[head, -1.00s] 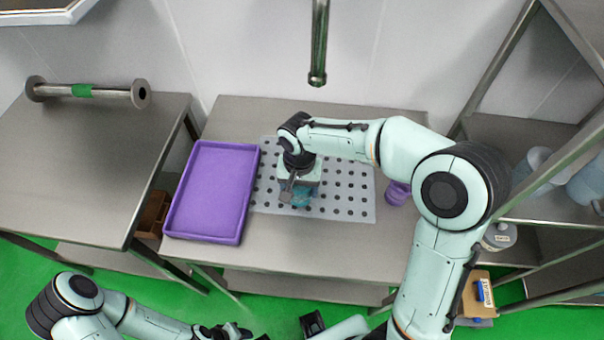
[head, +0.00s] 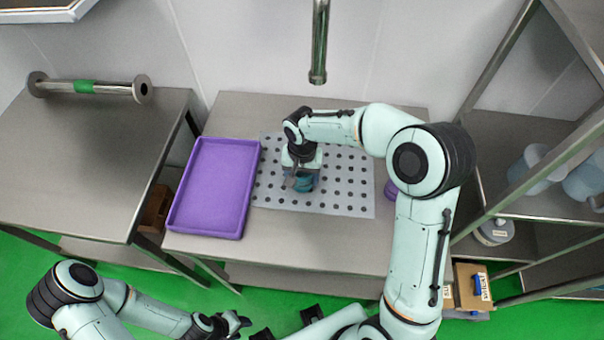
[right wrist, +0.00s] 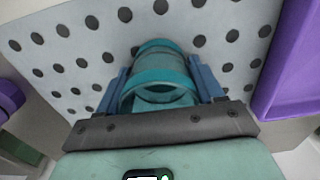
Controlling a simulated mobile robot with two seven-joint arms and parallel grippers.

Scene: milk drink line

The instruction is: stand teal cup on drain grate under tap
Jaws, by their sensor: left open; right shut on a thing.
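The teal cup (head: 305,184) is over the left-middle part of the perforated drain grate (head: 346,190). My right gripper (head: 303,181) is shut on it from above and partly hides it. In the right wrist view the cup (right wrist: 160,92) sits between two blue fingers, with its open rim towards the camera and grate holes behind it. I cannot tell whether its base touches the grate. The tap (head: 318,55) hangs from above, its outlet behind the cup in the head view. My left gripper (head: 238,322) is open and empty, low in front of the table.
A purple tray (head: 213,188) lies left of the grate. A purple object (head: 390,190) stands at the grate's right, mostly hidden by my right arm. A steel table (head: 90,165) with a pipe (head: 85,87) is at left. A shelf rack (head: 520,130) with containers stands at right.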

